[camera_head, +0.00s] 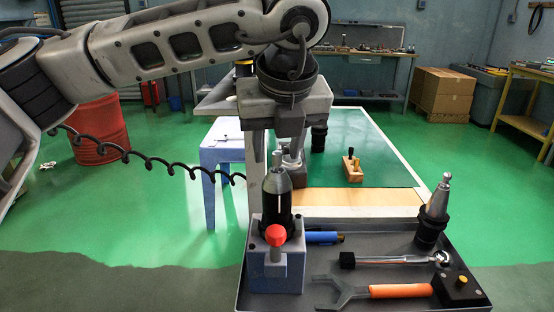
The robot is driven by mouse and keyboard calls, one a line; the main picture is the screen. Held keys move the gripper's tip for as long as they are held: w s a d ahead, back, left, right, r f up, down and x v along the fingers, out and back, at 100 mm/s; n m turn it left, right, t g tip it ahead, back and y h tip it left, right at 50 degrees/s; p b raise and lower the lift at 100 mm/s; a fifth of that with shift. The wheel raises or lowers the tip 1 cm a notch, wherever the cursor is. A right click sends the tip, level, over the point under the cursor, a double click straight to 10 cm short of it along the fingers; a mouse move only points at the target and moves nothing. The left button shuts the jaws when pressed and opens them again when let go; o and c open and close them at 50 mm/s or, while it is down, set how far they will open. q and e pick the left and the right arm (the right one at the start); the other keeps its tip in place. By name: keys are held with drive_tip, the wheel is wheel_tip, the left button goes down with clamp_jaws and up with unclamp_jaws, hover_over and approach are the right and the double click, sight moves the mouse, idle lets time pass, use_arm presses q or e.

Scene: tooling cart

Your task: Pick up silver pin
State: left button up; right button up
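My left arm comes in from the upper left, and my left gripper (290,155) points down above the back left of the grey tool tray (340,244). Just below and in front of it stands an upright dark tool holder with a small silver pin (277,158) at its top. The holder sits in a grey clamp block (275,268) with a red knob. The gripper's fingers are partly hidden behind the holder top, so I cannot tell whether they touch the pin or how far they are apart. My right gripper is not in view.
In the tray are a silver cone holder (437,204), a ratchet (395,260), an orange-handled wrench (400,291), a blue tool (323,237) and a black box (458,289). A green-topped table (385,165) with a small wooden block (352,170) and a blue stool (222,150) stand behind.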

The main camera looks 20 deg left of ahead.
sight(278, 154)
use_arm(q)
drive_tip(key=shift+f, duration=0.15)
clamp_jaws()
drive_tip(key=shift+r, duration=0.55)
wheel_tip(278, 154, up, 2)
drive_tip(key=shift+r, duration=0.2)
drive_tip(key=s+d+r+b, duration=0.1)
drive_tip(key=s+d+r, duration=0.2)
drive_tip(key=s+r, duration=0.6)
drive_tip(key=s, duration=0.4)
drive_tip(key=shift+s+d+r+b, duration=0.25)
drive_tip(key=shift+d+r+b, duration=0.05)
drive_tip(key=shift+d+b, duration=0.1)
